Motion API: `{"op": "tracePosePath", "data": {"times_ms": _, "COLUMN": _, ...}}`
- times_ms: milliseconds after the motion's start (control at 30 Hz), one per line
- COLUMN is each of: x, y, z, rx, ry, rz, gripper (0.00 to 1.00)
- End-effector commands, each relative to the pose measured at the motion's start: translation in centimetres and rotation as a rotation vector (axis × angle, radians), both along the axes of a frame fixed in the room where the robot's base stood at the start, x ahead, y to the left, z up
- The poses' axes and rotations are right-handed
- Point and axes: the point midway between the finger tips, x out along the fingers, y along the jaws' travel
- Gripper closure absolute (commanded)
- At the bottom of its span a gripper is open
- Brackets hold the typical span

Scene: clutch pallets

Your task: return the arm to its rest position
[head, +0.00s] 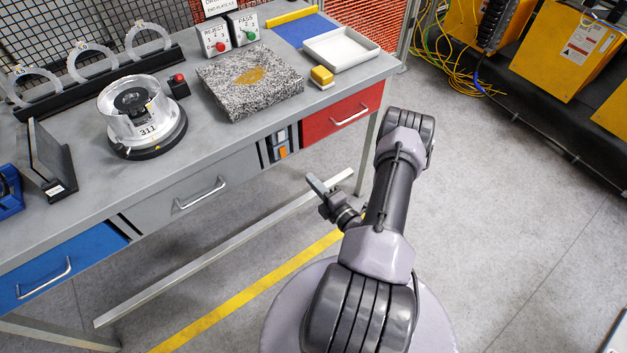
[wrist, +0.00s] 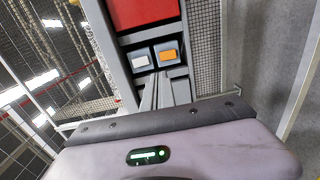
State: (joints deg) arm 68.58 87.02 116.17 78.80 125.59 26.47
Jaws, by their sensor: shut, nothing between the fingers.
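My arm (head: 380,200) is folded over my round base in the head view, with its elbow toward the top right. My gripper (head: 316,185) points up and left beside the arm, in front of the workbench (head: 225,155) and below its top. Its fingers are together with nothing between them. In the wrist view, a pale housing with a small green light fills the bottom.
The red drawer (head: 340,113) and a panel with a white and an orange switch (wrist: 168,55) are close ahead. On the bench stand a clear cylinder (head: 133,105), a granite slab (head: 250,80) and a white tray (head: 341,48).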

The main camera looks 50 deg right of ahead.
Motion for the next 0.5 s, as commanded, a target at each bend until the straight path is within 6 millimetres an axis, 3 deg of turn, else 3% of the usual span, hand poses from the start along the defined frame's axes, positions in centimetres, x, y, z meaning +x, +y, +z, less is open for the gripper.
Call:
{"op": "tracePosePath", "data": {"times_ms": 267, "x": 0.1, "y": 0.0, "z": 0.1, "rx": -0.002, "ry": -0.001, "rz": 0.003, "gripper": 1.00}}
{"op": "tracePosePath", "data": {"times_ms": 333, "x": 1.0, "y": 0.4, "z": 1.2, "rx": -0.031, "ry": -0.007, "rz": 0.044, "gripper": 1.00}}
{"op": "tracePosePath", "data": {"times_ms": 367, "x": 1.8, "y": 0.9, "z": 2.3, "rx": -0.060, "ry": -0.014, "rz": 0.086, "gripper": 1.00}}
{"op": "tracePosePath", "data": {"times_ms": 433, "x": 4.5, "y": 3.2, "z": 6.3, "rx": -0.176, "ry": -0.039, "rz": 0.244, "gripper": 1.00}}
{"op": "tracePosePath", "data": {"times_ms": 500, "x": 7.3, "y": 7.6, "z": 11.7, "rx": -0.349, "ry": -0.078, "rz": 0.467, "gripper": 1.00}}
